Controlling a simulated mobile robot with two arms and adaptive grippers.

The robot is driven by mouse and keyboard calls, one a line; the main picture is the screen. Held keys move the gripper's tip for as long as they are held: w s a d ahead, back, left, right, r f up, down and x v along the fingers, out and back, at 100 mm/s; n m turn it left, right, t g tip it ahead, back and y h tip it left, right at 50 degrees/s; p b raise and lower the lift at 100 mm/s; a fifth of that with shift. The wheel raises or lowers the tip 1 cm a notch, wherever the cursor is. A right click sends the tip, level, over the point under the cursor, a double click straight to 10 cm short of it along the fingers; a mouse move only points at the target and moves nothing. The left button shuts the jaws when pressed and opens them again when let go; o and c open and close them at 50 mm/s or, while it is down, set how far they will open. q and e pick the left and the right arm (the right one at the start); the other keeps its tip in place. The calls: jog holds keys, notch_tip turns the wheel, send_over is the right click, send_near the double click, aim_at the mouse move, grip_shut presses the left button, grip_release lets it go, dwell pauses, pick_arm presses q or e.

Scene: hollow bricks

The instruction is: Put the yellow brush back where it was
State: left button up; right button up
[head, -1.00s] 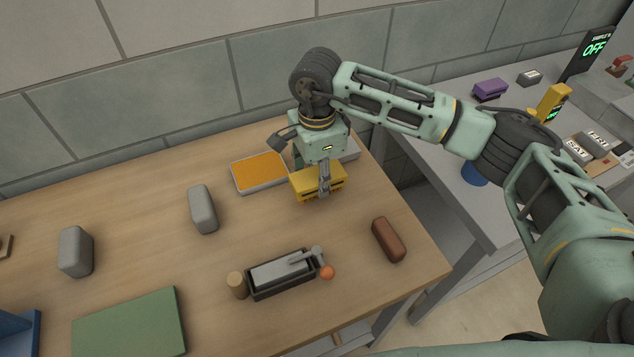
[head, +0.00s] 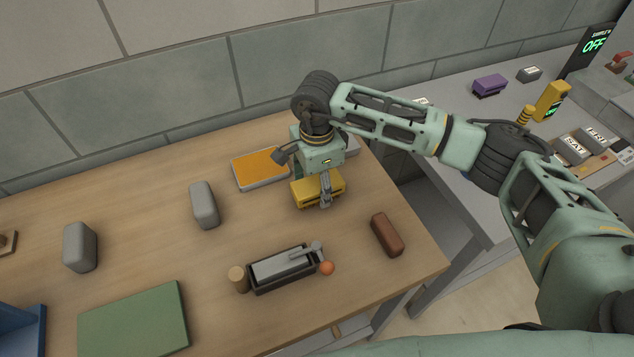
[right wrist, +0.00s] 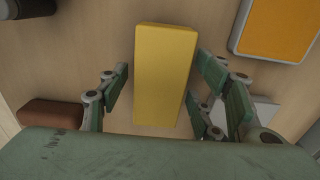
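The yellow brush (head: 312,190) is at the back right of the wooden table, in front of the orange pad. It appears to rest on the table, with its bristle side not visible. In the right wrist view the brush (right wrist: 163,75) lies between the two fingers of my right gripper (right wrist: 163,90). A gap shows on both sides of it, so the fingers are open. In the head view my right gripper (head: 325,188) points down at the brush and covers part of it. My left gripper is not in view.
An orange pad (head: 260,168) lies behind the brush. Grey bricks (head: 204,205) stand to the left, a brown brick (head: 387,235) to the right. A dark mould (head: 283,270) with a lever is in front. A green board (head: 133,320) lies front left. A grey side table (head: 440,165) is beyond a gap.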

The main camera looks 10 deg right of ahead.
aim_at(317, 183)
jog(key=shift+r, duration=0.2)
jog(key=shift+w+r, duration=0.1)
jog(key=shift+r, duration=0.2)
notch_tip(317, 183, up, 11)
jog(key=b, duration=0.2)
jog(key=shift+r, duration=0.2)
